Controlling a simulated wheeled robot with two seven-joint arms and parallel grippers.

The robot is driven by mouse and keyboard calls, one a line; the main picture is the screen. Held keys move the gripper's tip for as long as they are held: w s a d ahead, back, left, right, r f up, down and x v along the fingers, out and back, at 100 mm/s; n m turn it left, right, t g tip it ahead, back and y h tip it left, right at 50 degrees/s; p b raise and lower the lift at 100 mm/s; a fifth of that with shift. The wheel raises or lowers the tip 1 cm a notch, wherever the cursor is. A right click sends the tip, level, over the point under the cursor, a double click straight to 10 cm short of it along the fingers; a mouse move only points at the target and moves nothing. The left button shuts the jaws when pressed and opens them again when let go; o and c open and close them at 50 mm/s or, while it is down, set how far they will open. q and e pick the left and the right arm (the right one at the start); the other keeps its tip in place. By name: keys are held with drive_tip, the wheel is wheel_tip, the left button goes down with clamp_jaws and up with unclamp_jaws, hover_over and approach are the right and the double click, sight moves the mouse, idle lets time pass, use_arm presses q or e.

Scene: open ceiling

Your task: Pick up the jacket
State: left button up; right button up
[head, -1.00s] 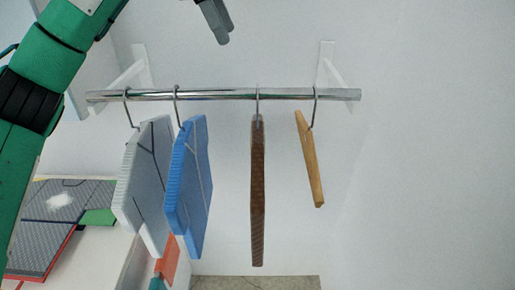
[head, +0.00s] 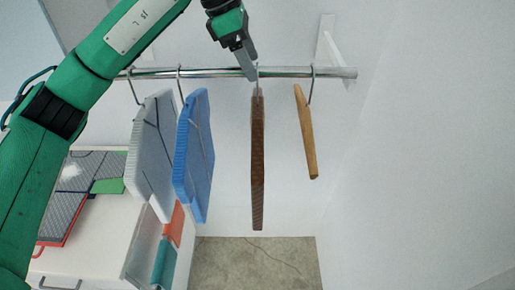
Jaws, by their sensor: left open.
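Several hangers hang from a metal rail in the head view. A light grey folded garment (head: 152,140) hangs at the left, and a blue one (head: 193,150) hangs beside it. A brown garment (head: 258,165), seen edge-on, hangs right of the middle. Which of these is the jacket I cannot tell. My left gripper (head: 248,68) is open at the rail, just above the brown garment and by its hanger hook, which it partly covers. Whether it touches the hook is unclear. My right gripper is not in view.
The metal rail (head: 220,73) runs across on white wall brackets (head: 328,45). A white cabinet with patterned items stands lower left. The wall side at the right is free.

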use_arm(q)
drive_tip(key=shift+p+x, duration=0.35)
drive_tip(key=shift+x, duration=0.75)
clamp_jaws()
